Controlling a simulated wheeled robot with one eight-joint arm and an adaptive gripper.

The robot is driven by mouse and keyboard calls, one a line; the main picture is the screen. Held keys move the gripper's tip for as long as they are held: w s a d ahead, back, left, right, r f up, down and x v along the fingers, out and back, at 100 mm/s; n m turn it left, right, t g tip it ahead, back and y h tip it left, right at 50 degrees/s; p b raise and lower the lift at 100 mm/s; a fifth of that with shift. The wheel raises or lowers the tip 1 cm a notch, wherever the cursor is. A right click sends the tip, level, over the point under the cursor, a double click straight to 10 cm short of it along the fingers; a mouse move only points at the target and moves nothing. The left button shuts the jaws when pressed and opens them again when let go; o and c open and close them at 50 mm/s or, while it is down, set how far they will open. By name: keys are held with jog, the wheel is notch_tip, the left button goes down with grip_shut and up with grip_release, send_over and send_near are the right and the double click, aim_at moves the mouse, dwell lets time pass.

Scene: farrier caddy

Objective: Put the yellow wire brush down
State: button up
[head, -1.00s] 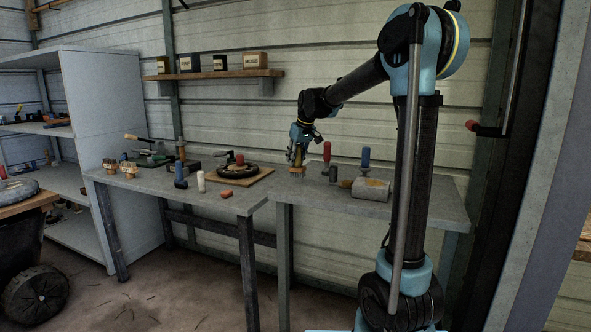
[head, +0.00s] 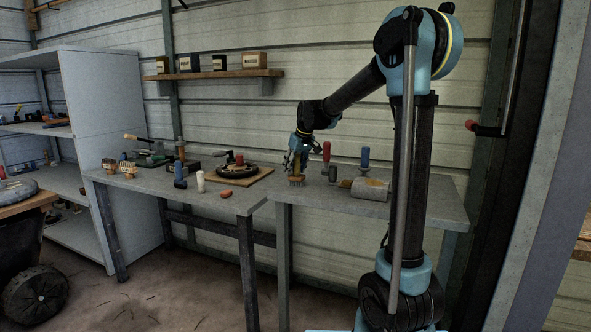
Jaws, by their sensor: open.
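The yellow wire brush (head: 297,180) stands on the left end of the right-hand grey table (head: 420,206), with its dark bristles pointing down. My gripper (head: 296,164) is directly above it, pointing down, with its fingers around or just over the top of the brush. The fingers are open. The brush is small in the picture, so I cannot tell whether a finger still touches it.
A red-handled tool (head: 326,153), a blue-handled tool (head: 365,158) and a grey cylinder (head: 370,189) stand or lie right of the brush. A wooden board (head: 258,178) with a round dark item is on the left table. The right table's front strip is clear.

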jog(key=shift+r, duration=0.1)
jog(key=v, duration=1.2)
jog(key=s+d+f+m+h, duration=0.1)
jog(key=s+d+f, duration=0.35)
jog(key=s, duration=0.25)
jog(key=s+d+f+m, duration=0.2)
jog(key=s+d+f, duration=0.1)
jog(key=s+d, duration=0.35)
jog(key=s+d+f+m+h, duration=0.1)
jog(key=s+d+f, duration=0.25)
jog(key=s, duration=0.35)
jog(key=s+d+f+m, duration=0.1)
jog(key=s+d+f, duration=0.3)
jog(key=s+f, duration=0.4)
jog(key=s+d+f+m+g, duration=0.1)
jog(key=s+d+f, duration=0.3)
jog(key=s+f, duration=0.4)
jog(key=shift+s+f+m+g+h, duration=0.35)
jog(key=shift+s+m, duration=0.25)
jog(key=shift+s, duration=0.3)
jog(key=shift+w+f, duration=0.25)
jog(key=shift+w, duration=0.25)
